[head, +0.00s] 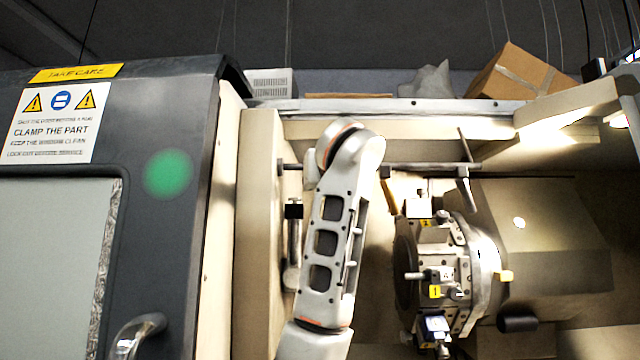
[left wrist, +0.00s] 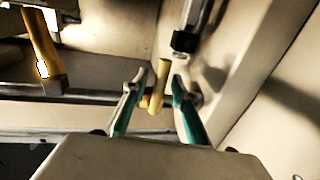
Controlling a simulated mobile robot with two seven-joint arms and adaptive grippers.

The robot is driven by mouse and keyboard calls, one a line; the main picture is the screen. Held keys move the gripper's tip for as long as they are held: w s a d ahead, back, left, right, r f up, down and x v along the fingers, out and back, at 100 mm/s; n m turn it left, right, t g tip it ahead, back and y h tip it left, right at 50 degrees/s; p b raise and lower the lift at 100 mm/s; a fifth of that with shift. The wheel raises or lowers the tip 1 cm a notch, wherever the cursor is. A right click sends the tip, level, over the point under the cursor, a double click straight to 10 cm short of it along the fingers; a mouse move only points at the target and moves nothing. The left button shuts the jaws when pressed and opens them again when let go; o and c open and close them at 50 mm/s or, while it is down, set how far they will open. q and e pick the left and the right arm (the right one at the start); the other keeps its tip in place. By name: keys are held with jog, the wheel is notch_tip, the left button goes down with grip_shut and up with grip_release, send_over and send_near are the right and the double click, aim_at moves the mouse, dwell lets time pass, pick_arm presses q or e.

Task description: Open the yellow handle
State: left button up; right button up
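A yellow handle (left wrist: 158,88) shows in the left wrist view, standing at a pipe along the wall. My left gripper (left wrist: 160,77) is open, its two teal-lined fingers apart on either side of that handle, with gaps visible. Whether the handle lies fully between the fingertips or just beyond them I cannot tell. A second yellow handle (left wrist: 40,42) is at the upper left on the same pipe; a yellowish lever (head: 389,190) right of my arm in the head view may be it. My arm hides the left gripper in the head view. My right gripper is not in view.
A dark fitting (left wrist: 185,40) hangs close above the fingers. A tool turret (head: 440,270) stands right of my arm. The grey door (head: 150,120) with a warning sign is at the left. A cardboard box (head: 520,75) sits on top at the back.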

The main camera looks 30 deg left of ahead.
pick_arm(q)
grip_shut()
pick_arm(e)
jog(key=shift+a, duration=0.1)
pick_arm(q)
jog(key=shift+w+d, duration=0.1)
jog(key=shift+d, duration=0.1)
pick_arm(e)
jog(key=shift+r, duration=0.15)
pick_arm(q)
jog(key=shift+w+d+r+n+g+h+p, duration=0.1)
jog(key=shift+w+d+r+n+h+p, duration=0.2)
jog(key=shift+n, duration=0.75)
jog(key=shift+w+d+n+g+h+p, duration=0.1)
jog(key=shift+d+n, duration=0.25)
jog(key=shift+n, duration=0.75)
jog(key=shift+w+d+r+n+g+h+p, duration=0.1)
jog(key=shift+w+d+r+n+h+p, duration=0.2)
jog(key=shift+n, duration=0.75)
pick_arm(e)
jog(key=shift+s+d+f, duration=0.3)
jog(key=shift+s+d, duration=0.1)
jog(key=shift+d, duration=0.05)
pick_arm(q)
jog(key=shift+s+f, duration=0.1)
grip_release()
